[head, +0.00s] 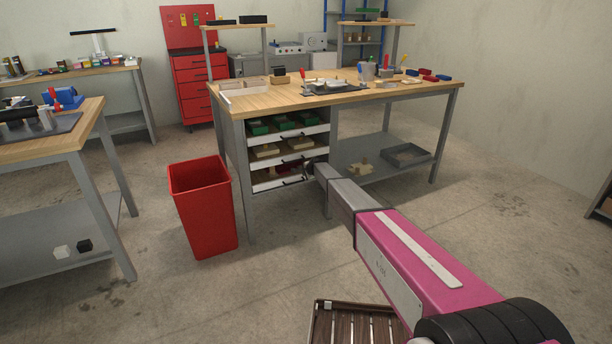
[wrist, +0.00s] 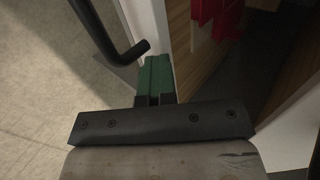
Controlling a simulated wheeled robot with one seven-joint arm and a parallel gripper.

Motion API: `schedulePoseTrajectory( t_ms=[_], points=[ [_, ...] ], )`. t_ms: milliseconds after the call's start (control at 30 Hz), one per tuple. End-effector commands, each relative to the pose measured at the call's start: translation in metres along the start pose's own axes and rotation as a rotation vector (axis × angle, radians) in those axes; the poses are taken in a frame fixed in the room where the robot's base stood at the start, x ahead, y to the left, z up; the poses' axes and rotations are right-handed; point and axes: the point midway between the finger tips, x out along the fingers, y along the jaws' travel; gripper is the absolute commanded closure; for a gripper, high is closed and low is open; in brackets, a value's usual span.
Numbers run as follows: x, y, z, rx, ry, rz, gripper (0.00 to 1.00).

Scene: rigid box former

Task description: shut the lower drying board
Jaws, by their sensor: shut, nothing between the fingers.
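The lower drying board (head: 262,187) is the bottom one of three white-fronted boards under the wooden bench. It has a dark bar handle and appears partly pulled out. My gripper (head: 309,169) is at the right end of its front, small in the head view and partly behind my own arm. In the wrist view my gripper (wrist: 155,70) has green fingers, shut and empty. They are close to the white front (wrist: 147,22) and right beside the end of the dark handle (wrist: 112,38). I cannot tell whether they touch it.
Red pieces (wrist: 215,14) show behind the front in the wrist view. The middle board (head: 284,159) and upper board (head: 285,135) are just above. A red bin (head: 205,210) stands left of the bench. A dark tray (head: 405,155) lies on the bench's low shelf.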

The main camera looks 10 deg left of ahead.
Motion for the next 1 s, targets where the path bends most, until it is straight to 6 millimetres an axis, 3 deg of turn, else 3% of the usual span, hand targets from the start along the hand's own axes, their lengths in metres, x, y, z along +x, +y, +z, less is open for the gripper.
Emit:
schedulePoseTrajectory(
  t_ms=[167,367,700,867,1000],
  points=[
    [-0.008,0.007,-0.001,0.001,0.000,-0.001,1.00],
    [-0.032,0.028,-0.003,0.002,0.001,0.000,1.00],
    [-0.104,0.027,-0.003,0.001,0.001,0.000,1.00],
    [-0.125,0.027,-0.004,0.001,0.001,0.000,1.00],
    [-0.148,0.043,-0.005,-0.031,-0.001,0.024,1.00]
  ],
)
